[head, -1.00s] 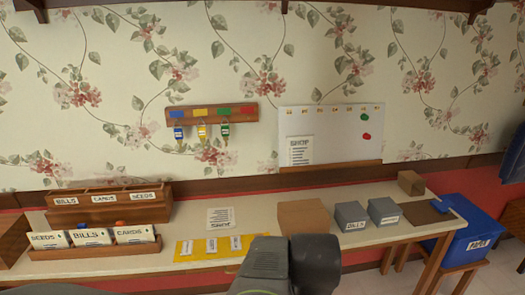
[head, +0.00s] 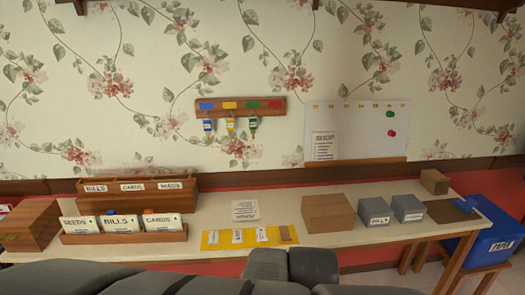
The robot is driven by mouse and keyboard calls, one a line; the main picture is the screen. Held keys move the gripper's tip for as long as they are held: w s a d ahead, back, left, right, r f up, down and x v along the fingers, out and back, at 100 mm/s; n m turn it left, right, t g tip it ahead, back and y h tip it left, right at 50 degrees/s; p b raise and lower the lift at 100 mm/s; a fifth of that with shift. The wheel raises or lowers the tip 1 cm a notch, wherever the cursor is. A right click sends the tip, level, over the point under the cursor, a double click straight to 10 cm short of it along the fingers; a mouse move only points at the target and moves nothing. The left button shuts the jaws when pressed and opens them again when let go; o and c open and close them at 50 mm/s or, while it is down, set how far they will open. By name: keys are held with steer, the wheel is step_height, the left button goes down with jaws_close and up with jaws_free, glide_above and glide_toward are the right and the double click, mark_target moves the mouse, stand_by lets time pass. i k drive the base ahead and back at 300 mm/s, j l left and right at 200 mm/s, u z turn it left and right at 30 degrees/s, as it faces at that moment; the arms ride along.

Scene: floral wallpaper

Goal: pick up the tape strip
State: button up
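A yellow mat (head: 210,240) lies at the front edge of the table. Several small white labels lie on it, and a narrow tan-brown strip (head: 287,234) lies at its right end. This strip may be the tape strip; it is too small to be certain. Dark grey links of my own arm cross the bottom of the view, just in front of the mat and close below the strip in the picture. I cannot make out my gripper's fingers.
A cardboard box (head: 328,213) stands right of the mat, then two grey boxes (head: 375,218). A wooden card tray (head: 124,236) and a wooden sorter (head: 137,194) stand on the left. A blue bin (head: 490,243) is at the far right. A paper list (head: 245,211) lies behind the mat.

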mark_target(284, 232)
steer(key=k, duration=0.15)
steer(key=i+j+z, duration=0.15)
steer(key=z, duration=0.25)
steer(key=i+j+z, duration=0.1)
steer(key=j+z, duration=0.25)
steer(key=i+j+z, duration=0.1)
steer(key=j+z, duration=0.7)
